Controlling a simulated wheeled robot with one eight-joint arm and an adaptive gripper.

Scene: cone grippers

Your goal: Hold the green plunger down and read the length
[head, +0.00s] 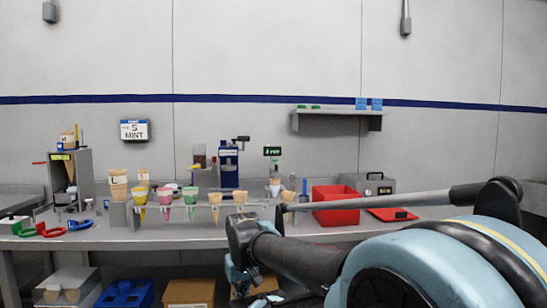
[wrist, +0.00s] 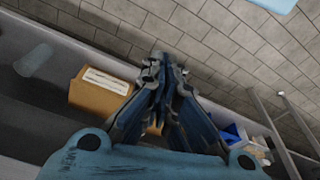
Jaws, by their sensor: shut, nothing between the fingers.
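A small station with a green-lettered black display (head: 272,152) stands at the back of the bench, right of centre. A pale cup-like piece (head: 275,185) sits below the display. I cannot make out a green plunger for sure, and the display's text is too small to read safely. My gripper (wrist: 162,68) shows in the wrist view with its fingers together and nothing between them. It points toward the tiled floor, away from the bench top.
A rack holds several cones (head: 190,205) along the bench front. A red bin (head: 335,204) and a red tray (head: 391,214) are at right. A dark blue machine (head: 229,168) stands behind the cones. Boxes lie below, including a cardboard box (wrist: 98,92) near my gripper.

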